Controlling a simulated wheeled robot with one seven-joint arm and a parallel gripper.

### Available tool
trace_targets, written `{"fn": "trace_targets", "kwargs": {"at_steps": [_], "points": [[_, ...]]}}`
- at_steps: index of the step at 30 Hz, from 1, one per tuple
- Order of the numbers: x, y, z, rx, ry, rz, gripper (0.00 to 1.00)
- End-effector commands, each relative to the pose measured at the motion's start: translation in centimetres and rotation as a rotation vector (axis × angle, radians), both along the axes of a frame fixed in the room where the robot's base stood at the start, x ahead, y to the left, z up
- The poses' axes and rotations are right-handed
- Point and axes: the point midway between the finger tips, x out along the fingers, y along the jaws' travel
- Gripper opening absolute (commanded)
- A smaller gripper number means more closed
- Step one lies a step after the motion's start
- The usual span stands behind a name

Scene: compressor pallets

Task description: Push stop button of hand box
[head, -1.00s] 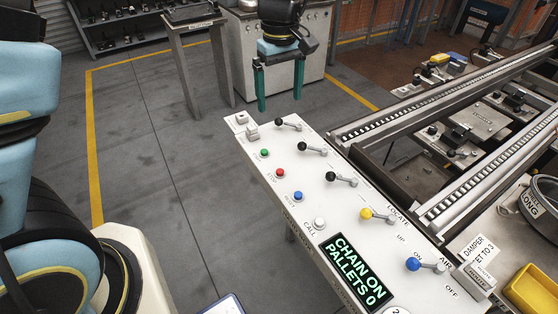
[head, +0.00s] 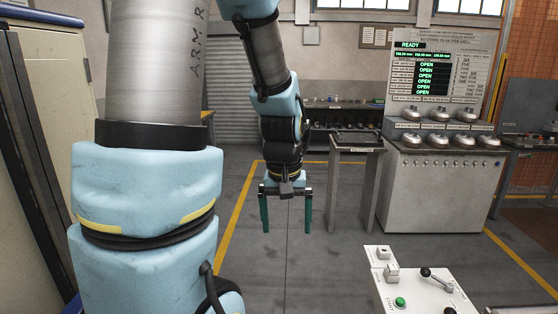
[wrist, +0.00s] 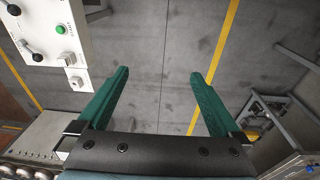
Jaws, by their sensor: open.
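The white hand box (head: 425,290) is cut off at the bottom right of the head view. No red button is visible now; the rest of the panel is out of frame. My gripper (head: 286,226) hangs fingers down, open and empty, left of the box and apart from it. In the wrist view the green fingers (wrist: 160,73) are spread over bare floor, and the hand box (wrist: 52,12) with its green button (wrist: 61,30) lies at the upper left.
A small stand (head: 357,149) and a grey test bench (head: 440,195) with several round metal parts stand behind, to the right. A shelf (head: 325,122) is at the back. Grey floor (head: 330,265) between my gripper and the hand box is clear.

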Motion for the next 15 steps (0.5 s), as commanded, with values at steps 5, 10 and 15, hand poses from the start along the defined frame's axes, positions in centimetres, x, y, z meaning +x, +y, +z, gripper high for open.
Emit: {"fn": "trace_targets", "kwargs": {"at_steps": [5, 10, 15], "points": [[-1.6, 6.1, -0.8, 0.016, -0.030, -0.002, 1.00], [-2.5, 8.3, -1.0, 0.026, -0.043, -0.011, 1.00], [-2.6, 8.4, -1.0, 0.027, -0.043, -0.016, 1.00]]}}
